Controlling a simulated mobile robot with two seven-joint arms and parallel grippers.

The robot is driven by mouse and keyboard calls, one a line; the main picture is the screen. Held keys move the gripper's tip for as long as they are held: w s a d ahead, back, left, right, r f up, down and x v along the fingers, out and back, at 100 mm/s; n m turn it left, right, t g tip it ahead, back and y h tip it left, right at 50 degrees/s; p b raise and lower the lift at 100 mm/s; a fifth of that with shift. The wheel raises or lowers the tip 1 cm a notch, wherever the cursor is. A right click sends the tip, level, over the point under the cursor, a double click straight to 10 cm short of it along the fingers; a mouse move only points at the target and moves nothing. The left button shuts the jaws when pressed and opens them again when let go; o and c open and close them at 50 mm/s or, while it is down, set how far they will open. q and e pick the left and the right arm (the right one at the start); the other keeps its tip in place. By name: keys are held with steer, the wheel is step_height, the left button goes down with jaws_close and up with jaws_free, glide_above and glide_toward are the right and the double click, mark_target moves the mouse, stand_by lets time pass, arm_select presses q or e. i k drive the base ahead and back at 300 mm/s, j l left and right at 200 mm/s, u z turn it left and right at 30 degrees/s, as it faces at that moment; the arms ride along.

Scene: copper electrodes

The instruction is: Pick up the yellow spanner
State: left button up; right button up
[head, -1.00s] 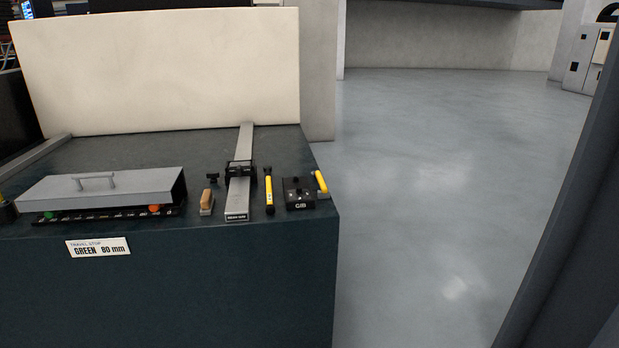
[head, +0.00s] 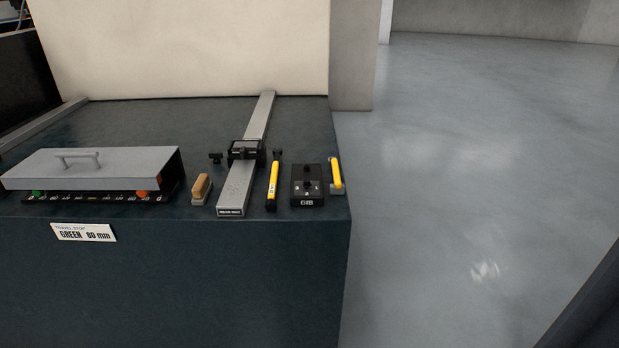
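Two yellow tools lie near the front right of the dark bench top in the head view. One is a slim yellow bar with black ends (head: 273,183), just right of the sliding rule. The other is a short yellow piece (head: 336,175) with a rounded top, on a small grey block at the bench's right edge. I cannot tell for certain which one is the spanner. Both lie free, with no gripper near them. Neither of my grippers is in view.
A black box marked "GIB" (head: 308,192) stands between the yellow tools. A grey rule with a black slider (head: 245,150), a wooden-handled block (head: 201,188) and a grey lidded tray (head: 90,165) are to the left. The floor (head: 460,190) right of the bench (head: 180,270) is clear.

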mark_target(334, 161)
steer(key=u, duration=0.4)
steer(key=l+u, duration=0.2)
steer(key=u, duration=0.2)
steer(key=i+l+u, duration=0.1)
steer(key=l+u, duration=0.15)
steer(key=u, duration=0.15)
steer(key=l+u, duration=0.25)
steer(key=u, duration=0.15)
steer(key=l+u, duration=0.15)
steer(key=l, duration=0.2)
steer(key=k+l+u, duration=0.2)
steer(key=l, duration=0.15)
steer(key=l+u, duration=0.15)
steer(key=l, duration=0.2)
